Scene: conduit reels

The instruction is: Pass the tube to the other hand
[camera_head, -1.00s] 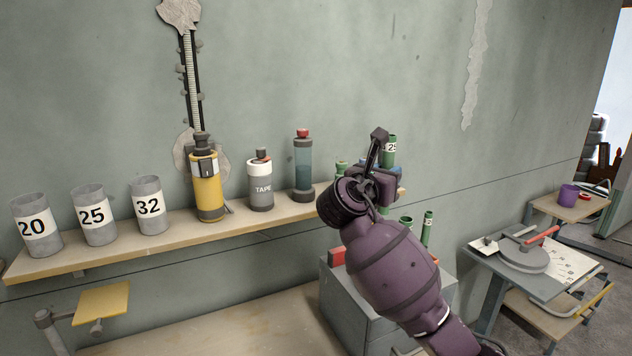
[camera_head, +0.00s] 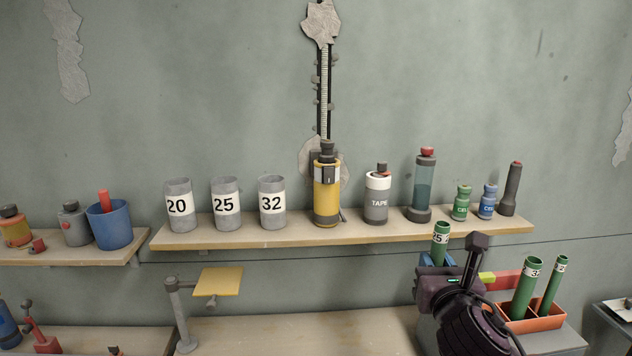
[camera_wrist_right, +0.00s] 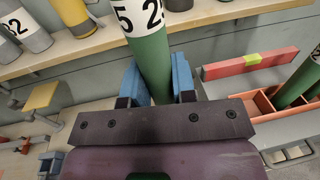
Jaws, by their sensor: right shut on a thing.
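A green tube (camera_head: 440,242) with a white label reading 25 stands nearly upright in my right gripper (camera_head: 440,264). The gripper is shut on its lower part, in front of the wall shelf's edge. In the right wrist view the green tube (camera_wrist_right: 153,62) rises between the two blue finger pads (camera_wrist_right: 157,84), and its label shows at the top. The tube's lower end is hidden by the gripper. My left gripper is in neither view.
The wall shelf (camera_head: 290,237) holds grey cups marked 20, 25 and 32, bottles and small jars. An orange tray (camera_head: 545,322) with two green tubes (camera_head: 527,285) stands right of my right gripper. A yellow plate on a post (camera_head: 218,281) stands left. The bench between (camera_head: 300,335) is clear.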

